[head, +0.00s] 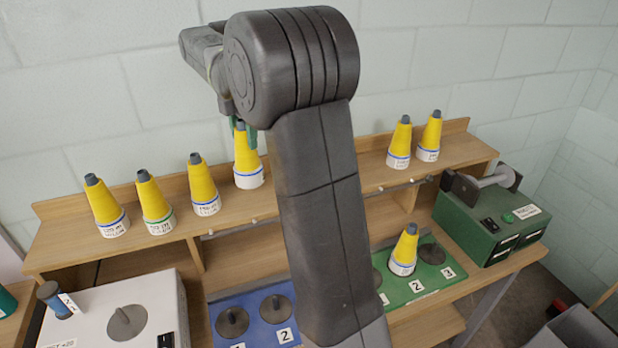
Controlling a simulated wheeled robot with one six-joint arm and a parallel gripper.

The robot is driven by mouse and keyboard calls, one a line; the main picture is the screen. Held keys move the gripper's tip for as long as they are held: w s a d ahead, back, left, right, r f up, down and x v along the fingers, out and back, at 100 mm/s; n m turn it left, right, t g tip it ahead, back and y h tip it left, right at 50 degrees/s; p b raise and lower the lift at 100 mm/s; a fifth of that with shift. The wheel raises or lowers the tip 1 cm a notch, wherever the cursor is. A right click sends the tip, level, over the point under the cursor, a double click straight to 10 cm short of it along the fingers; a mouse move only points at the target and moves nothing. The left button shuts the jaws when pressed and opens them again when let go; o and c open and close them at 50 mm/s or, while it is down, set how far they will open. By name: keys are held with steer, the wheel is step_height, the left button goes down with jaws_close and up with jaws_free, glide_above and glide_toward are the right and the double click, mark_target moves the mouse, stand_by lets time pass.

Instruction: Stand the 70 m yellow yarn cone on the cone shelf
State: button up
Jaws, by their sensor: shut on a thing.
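My gripper (243,128) is at the upper middle, partly hidden behind my own arm. It is shut on the grey tip of a yellow yarn cone (247,158) with a white and blue base band. This cone is upright over the wooden cone shelf (329,187); its base appears slightly higher than its neighbours', and I cannot tell whether it touches the shelf. Its label is too small to read. Three similar yellow cones (203,184) stand to its left, and two more (400,143) stand to the right of my arm.
Another yellow cone (405,250) stands on a green numbered plate (440,272) below. A blue numbered plate (257,310) is at the lower middle. A white device (150,292) is at the lower left, and a green machine (480,228) is at the right. My arm hides the middle shelf.

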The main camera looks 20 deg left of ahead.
steer(key=shift+w+a+r+n, duration=0.25)
steer(key=shift+w+r+n, duration=0.1)
steer(key=shift+r+n, duration=0.2)
step_height(320, 180, down, 10)
steer(key=p, duration=0.1)
steer(key=shift+r, duration=0.2)
steer(key=shift+f, duration=0.15)
steer(key=o, duration=0.8)
steer(key=shift+o, duration=0.2)
step_height(320, 180, up, 12)
steer(key=shift+r, duration=0.15)
